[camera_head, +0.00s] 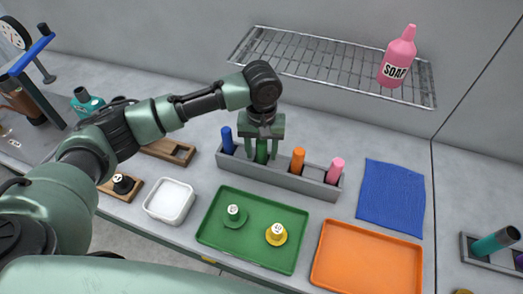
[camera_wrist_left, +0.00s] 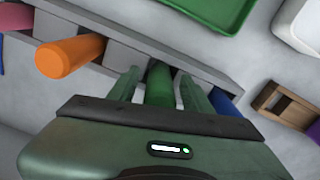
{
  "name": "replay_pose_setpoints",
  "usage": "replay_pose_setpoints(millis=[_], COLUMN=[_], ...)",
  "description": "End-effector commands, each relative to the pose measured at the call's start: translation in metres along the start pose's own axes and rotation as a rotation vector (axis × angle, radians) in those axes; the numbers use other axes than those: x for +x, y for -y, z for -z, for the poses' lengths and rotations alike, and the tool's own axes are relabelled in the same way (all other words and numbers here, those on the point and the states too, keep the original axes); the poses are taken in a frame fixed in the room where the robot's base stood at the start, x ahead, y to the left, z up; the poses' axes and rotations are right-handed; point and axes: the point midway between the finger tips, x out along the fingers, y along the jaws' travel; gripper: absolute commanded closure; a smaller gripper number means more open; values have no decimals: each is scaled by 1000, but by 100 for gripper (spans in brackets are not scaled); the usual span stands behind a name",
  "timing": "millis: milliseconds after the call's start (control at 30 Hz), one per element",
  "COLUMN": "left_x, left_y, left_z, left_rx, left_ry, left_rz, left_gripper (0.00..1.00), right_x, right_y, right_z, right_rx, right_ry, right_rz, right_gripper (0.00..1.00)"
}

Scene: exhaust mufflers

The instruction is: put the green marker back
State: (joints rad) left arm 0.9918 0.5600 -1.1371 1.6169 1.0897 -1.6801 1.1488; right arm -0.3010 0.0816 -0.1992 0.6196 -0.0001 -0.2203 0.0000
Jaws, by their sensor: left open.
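The green marker (camera_head: 262,150) stands upright in a slot of the grey holder (camera_head: 310,186), between the blue marker (camera_head: 227,140) and the orange marker (camera_head: 297,160). My left gripper (camera_head: 263,140) is above the holder with its fingers pointing down, one on each side of the green marker. In the left wrist view the green marker (camera_wrist_left: 160,84) shows between the two fingers (camera_wrist_left: 160,90). The fingers are open, with a small gap to the marker. The marker's lower end is hidden in the holder. My right gripper is not in view.
A pink marker (camera_head: 335,171) stands at the holder's right end. A green tray (camera_head: 251,254) with two knobbed weights, an orange tray (camera_head: 368,262) and a white dish (camera_head: 170,201) lie in front. A blue cloth (camera_head: 391,197) lies at right. A wire shelf (camera_head: 330,62) holds a soap bottle (camera_head: 398,58) above.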

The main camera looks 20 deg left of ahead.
Motion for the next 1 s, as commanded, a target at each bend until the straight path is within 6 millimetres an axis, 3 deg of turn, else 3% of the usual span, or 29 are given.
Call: replay_pose_setpoints(millis=[167, 400, 600, 1000], left_x=[-26, -78, -108, -119], left_y=[-1, -1, -1, 0], left_z=[1, 1, 1, 0], left_rx=[1, 1, -1, -1], left_ry=[-5, -4, -2, 0], left_rz=[-3, -3, -2, -1], left_gripper=[51, 51, 51, 51], right_x=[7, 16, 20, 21], right_y=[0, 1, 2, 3], right_z=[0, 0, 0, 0], right_rx=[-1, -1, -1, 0], right_ry=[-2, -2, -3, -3], right_rz=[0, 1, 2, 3], right_gripper=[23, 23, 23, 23])
